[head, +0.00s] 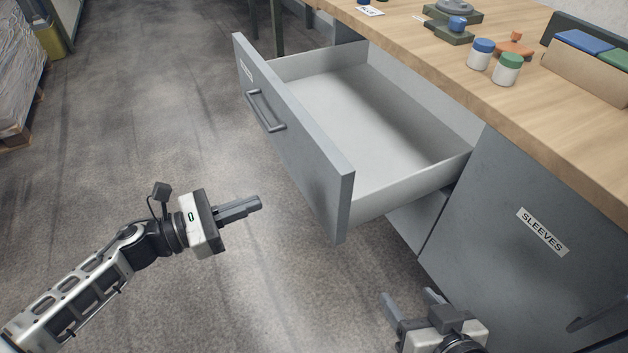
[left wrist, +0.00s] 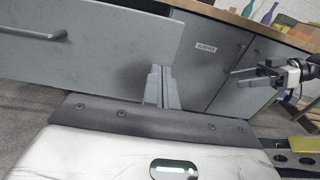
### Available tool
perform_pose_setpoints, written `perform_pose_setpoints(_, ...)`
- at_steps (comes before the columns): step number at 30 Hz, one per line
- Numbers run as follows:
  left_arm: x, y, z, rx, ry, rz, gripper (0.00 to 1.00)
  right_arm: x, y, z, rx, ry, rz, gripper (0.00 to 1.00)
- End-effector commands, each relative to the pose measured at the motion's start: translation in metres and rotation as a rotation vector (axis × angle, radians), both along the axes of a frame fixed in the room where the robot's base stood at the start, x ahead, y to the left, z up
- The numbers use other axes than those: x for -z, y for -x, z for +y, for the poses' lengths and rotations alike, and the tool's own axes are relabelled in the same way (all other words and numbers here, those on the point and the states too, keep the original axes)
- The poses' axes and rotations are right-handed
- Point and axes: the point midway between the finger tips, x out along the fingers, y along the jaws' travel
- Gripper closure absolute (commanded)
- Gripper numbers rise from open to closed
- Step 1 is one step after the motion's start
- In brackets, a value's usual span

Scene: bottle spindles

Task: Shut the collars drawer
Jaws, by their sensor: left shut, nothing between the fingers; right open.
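A grey drawer stands pulled out under the workbench in the head view, with its front panel (head: 300,145) facing left. Its inside (head: 350,110) looks empty. A bar handle (head: 265,112) is on the front, and a small label above it is too small to read. My left gripper (head: 258,203) is shut and empty, to the left of the drawer front and apart from it. The drawer front (left wrist: 90,50) and part of its handle (left wrist: 40,32) also show in the left wrist view. My right gripper (head: 412,300) is open and empty, low in front of the cabinet.
A wooden worktop (head: 470,75) carries a blue-capped jar (head: 480,55), a green-capped jar (head: 507,70) and a box (head: 585,70). A closed cabinet front labelled SLEEVES (head: 542,232) is right of the drawer. The floor (head: 150,100) left of the drawer is clear.

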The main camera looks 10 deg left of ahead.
Motion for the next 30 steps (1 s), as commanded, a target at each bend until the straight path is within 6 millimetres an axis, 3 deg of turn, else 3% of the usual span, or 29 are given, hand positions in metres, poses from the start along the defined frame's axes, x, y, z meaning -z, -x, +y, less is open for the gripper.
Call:
perform_pose_setpoints(18,-0.002,-0.065,-0.096,-0.001,0.004,0.000,1.00,-0.016,0.000,-0.004,0.010,0.003,-0.028,0.39)
perform_pose_setpoints(30,-0.001,-0.075,-0.112,-0.002,0.002,0.001,1.00,-0.018,0.001,-0.005,0.015,0.004,-0.033,0.39)
